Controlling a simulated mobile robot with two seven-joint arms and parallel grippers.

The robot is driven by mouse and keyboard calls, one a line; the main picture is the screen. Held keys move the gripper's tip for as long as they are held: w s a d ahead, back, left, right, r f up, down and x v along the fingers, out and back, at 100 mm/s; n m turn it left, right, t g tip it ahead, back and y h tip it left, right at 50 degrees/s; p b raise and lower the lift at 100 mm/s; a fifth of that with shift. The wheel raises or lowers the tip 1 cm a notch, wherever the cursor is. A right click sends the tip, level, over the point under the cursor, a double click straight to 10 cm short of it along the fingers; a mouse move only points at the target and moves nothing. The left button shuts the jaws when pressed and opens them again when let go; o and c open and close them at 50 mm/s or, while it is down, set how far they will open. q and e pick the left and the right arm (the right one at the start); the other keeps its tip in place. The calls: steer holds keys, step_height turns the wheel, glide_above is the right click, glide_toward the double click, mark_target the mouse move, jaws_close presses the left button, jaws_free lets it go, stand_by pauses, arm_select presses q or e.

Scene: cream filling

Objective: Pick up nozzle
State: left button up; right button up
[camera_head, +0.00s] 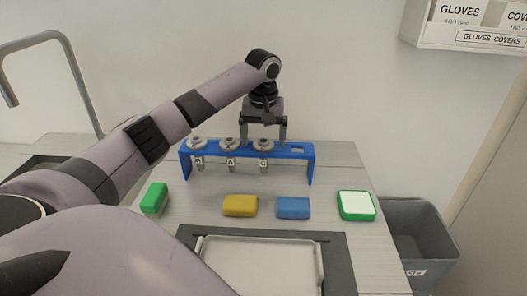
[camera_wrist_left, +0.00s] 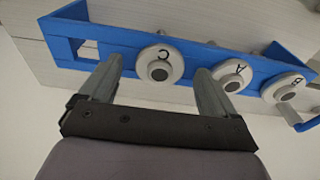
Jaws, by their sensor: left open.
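Three grey nozzles labelled B (camera_head: 197,144), A (camera_head: 230,144) and C (camera_head: 263,145) hang in a blue rack (camera_head: 311,160) on the table. The rack's rightmost slot is empty in the head view. My left gripper (camera_head: 265,147) is above and around the C end of the rack, in front of the wall. In the left wrist view, the open fingers (camera_wrist_left: 158,75) point toward nozzle C (camera_wrist_left: 160,65), which sits between and beyond their tips. Nozzles A (camera_wrist_left: 232,74) and B (camera_wrist_left: 283,88) show to the right there. My right gripper is not seen.
A green block (camera_head: 154,198), a yellow block (camera_head: 240,206), a blue block (camera_head: 293,208) and a green-and-white block (camera_head: 356,205) lie in front of the rack. A tray (camera_head: 341,262) is nearer. A grey bin (camera_head: 420,235) stands right of the table.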

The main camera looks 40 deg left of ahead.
arm_select(q)
steer(key=shift+f, duration=0.3)
steer(key=c, duration=1.3)
steer(key=shift+r, duration=0.15)
step_height(320, 180, up, 19)
steer(key=shift+r, duration=0.35)
